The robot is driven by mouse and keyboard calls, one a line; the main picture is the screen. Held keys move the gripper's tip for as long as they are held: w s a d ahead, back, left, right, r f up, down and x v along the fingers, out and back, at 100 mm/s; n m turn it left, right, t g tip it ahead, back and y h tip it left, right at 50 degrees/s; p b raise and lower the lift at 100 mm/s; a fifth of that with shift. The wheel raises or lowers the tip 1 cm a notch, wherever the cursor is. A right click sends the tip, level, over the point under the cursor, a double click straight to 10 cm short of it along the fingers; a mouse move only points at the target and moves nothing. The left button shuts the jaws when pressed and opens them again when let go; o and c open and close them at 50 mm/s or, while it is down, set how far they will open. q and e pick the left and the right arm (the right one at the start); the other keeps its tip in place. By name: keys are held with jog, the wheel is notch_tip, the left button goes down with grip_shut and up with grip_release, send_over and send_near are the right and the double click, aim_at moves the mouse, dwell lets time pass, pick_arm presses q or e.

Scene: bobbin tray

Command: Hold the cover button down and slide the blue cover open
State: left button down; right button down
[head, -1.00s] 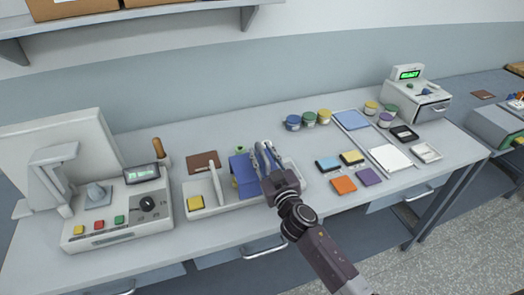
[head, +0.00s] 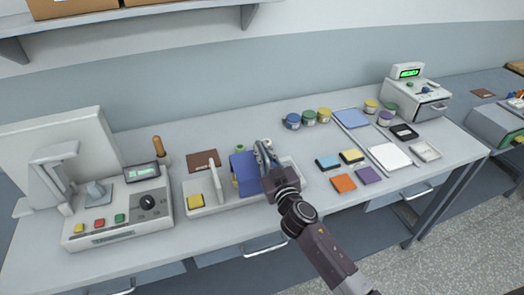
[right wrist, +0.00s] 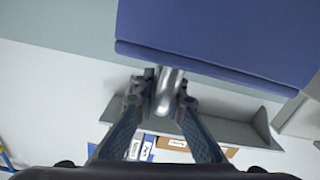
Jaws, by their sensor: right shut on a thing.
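The blue cover (head: 244,172) stands tilted over the light grey bobbin tray (head: 225,205) in the head view. Its blue panel also fills the top of the right wrist view (right wrist: 215,40). My right gripper (head: 263,150) is at the cover's right side. In the right wrist view its fingers (right wrist: 163,88) are shut on a short shiny metal handle (right wrist: 167,90) just below the panel's edge. My left gripper is not in view. My right gripper hides part of the tray.
A machine with coloured buttons (head: 118,215) stands to the left. A brown pad (head: 203,160) lies behind the tray. Jars (head: 309,117), coloured pads (head: 343,183) and a white square (head: 389,157) are to the right. The table's front edge is close to the tray.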

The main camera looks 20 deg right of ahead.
jog(key=d, duration=0.7)
jog(key=shift+w+d, duration=0.15)
jog(key=shift+d, duration=0.1)
jog(key=c, duration=2)
grip_release()
jog(key=shift+o, duration=0.2)
jog(key=shift+a, duration=0.1)
jog(key=s, duration=1.2)
jog(key=shift+d, duration=0.25)
